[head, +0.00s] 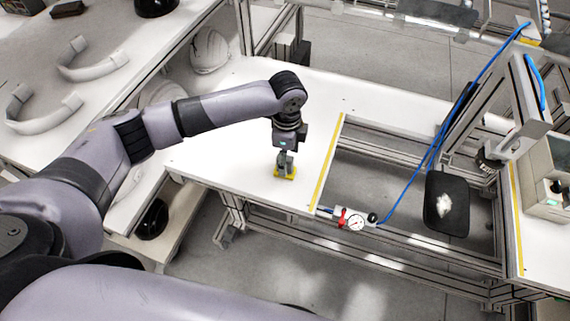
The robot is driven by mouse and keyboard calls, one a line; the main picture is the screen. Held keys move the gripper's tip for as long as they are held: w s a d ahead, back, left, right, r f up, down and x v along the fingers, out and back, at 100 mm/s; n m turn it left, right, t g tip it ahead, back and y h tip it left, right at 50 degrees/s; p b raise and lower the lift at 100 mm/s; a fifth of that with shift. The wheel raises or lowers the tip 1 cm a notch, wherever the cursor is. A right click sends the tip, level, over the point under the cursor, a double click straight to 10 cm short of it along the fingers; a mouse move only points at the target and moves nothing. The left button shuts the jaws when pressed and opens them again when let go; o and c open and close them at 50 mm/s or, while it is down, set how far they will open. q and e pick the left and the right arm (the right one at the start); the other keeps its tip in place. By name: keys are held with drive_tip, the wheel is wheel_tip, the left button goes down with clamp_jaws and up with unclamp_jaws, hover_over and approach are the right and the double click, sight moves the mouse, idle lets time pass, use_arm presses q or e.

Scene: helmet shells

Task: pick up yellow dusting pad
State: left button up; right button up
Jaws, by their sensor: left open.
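The yellow dusting pad (290,177) lies on the white tabletop (230,170), to the left of the yellow edge strip. My left gripper (285,168) points down right over the pad and is open. The gripper hides part of the pad, and I cannot tell whether the fingers touch it. My right gripper is not in view.
A pressure gauge with a red valve (354,222) sits on the frame rail right of the table. A blue hose (420,172) runs up from it. White helmet shells (210,50) stand behind my arm.

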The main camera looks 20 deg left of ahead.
use_arm(q)
drive_tip(key=f, duration=0.2)
drive_tip(key=f+p, duration=0.1)
drive_tip(key=shift+a+f, duration=0.25)
drive_tip(key=shift+f, duration=0.65)
drive_tip(key=shift+c, duration=0.5)
drive_tip(key=c, duration=1.2)
drive_tip(key=shift+o, duration=0.2)
drive_tip(key=shift+r, duration=0.1)
wheel_tip(320, 180, up, 20)
drive_tip(key=b, duration=0.2)
drive_tip(key=shift+b, duration=0.3)
